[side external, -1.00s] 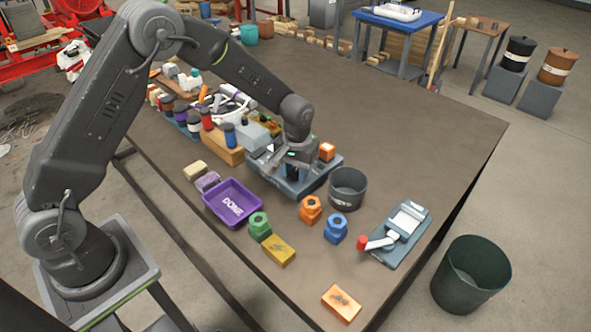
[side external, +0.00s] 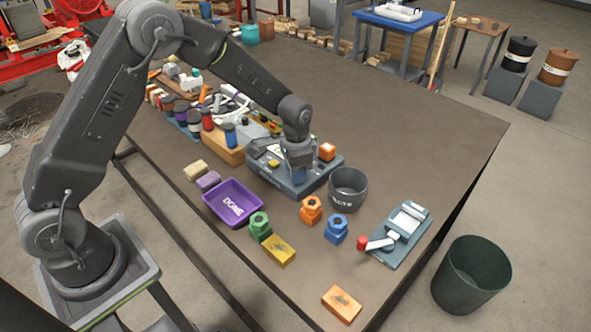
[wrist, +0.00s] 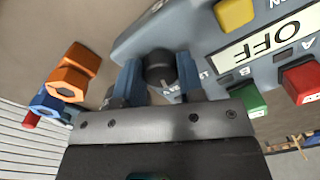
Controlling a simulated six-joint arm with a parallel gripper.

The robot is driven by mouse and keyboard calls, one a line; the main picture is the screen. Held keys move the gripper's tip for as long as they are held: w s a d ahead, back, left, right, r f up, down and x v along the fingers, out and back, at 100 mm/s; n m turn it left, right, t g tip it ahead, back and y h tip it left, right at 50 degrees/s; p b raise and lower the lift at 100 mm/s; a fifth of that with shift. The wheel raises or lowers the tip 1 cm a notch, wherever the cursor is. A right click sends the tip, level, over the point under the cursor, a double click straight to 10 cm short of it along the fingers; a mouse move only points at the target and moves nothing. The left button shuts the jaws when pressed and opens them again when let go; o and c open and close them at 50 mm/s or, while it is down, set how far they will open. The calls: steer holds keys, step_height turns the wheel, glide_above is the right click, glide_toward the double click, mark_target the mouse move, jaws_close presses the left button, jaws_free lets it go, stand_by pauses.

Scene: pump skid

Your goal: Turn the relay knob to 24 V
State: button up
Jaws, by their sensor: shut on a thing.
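The relay panel (side external: 269,171) is a blue-grey box on the bench, and my gripper (side external: 297,180) is over its right part in the side view. In the wrist view the dark round relay knob (wrist: 160,69) sits between the two blue fingers of my gripper (wrist: 158,76), which is shut on it. The panel also shows in the wrist view (wrist: 200,30), with a yellow button (wrist: 235,13), a label reading OFF (wrist: 264,41), a green button (wrist: 248,100) and a red button (wrist: 301,82). The knob's pointer and voltage marks cannot be read.
A purple DONE tray (side external: 232,203) lies left of the panel and a dark grey bin (side external: 348,188) stands close on its right. Orange (side external: 311,209), blue (side external: 336,229) and green (side external: 260,225) hex-shaped pieces stand in front. A lever device (side external: 397,236) is farther right.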

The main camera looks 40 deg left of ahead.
steer(key=shift+m, duration=1.1)
steer(key=o, duration=0.9)
steer(key=shift+r, duration=0.1)
step_height(320, 180, up, 14)
steer(key=shift+s+d+f, duration=0.15)
